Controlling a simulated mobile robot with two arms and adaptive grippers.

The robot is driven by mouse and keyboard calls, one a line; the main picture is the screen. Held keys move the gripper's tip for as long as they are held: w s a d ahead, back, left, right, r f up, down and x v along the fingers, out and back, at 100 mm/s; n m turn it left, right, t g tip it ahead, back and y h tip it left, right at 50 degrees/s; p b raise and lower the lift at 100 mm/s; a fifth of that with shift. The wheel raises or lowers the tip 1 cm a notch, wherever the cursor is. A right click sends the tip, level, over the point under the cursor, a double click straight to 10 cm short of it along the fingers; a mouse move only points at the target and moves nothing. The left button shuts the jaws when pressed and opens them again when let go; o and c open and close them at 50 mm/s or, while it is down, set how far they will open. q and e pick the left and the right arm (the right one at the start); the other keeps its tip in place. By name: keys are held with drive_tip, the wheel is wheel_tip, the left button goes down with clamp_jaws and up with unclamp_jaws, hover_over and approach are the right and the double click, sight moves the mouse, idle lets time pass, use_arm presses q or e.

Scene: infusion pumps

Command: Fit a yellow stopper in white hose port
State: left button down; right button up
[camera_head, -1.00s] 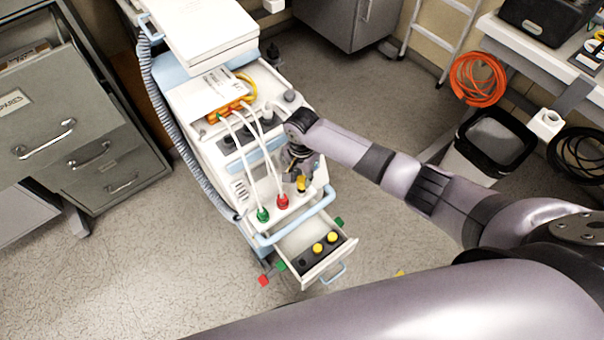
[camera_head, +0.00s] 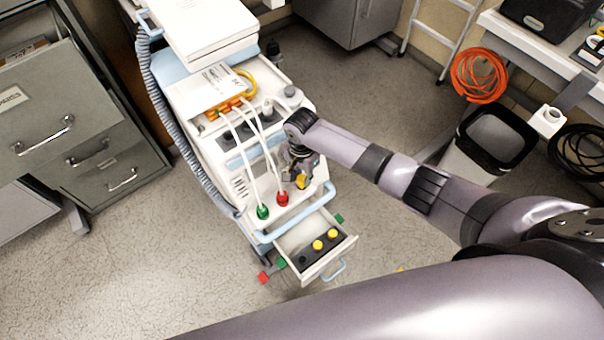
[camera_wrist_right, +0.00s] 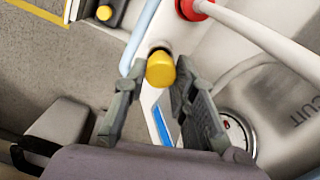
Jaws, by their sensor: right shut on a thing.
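My right gripper (camera_head: 300,178) is at the front panel of the white pump cart (camera_head: 232,175), to the right of the red hose connector (camera_head: 282,198). It is shut on a yellow stopper (camera_wrist_right: 160,70), which sits between the fingertips in the wrist view; in the head view the stopper (camera_head: 301,182) is partly covered by the fingers. The stopper is close to the panel, with a dark edge just beyond it. The port itself is hidden, so I cannot tell whether the stopper is seated. My left gripper is not in view.
A green connector (camera_head: 263,212) and white hoses run along the panel. Below the blue handle (camera_head: 300,220), an open drawer (camera_head: 318,262) holds more yellow stoppers (camera_head: 333,234) in a dark rack.

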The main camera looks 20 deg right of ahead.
drive_tip(key=shift+f+b, duration=0.35)
drive_tip(key=shift+f, duration=0.65)
drive_tip(key=o, duration=0.8)
drive_tip(key=shift+o, duration=0.2)
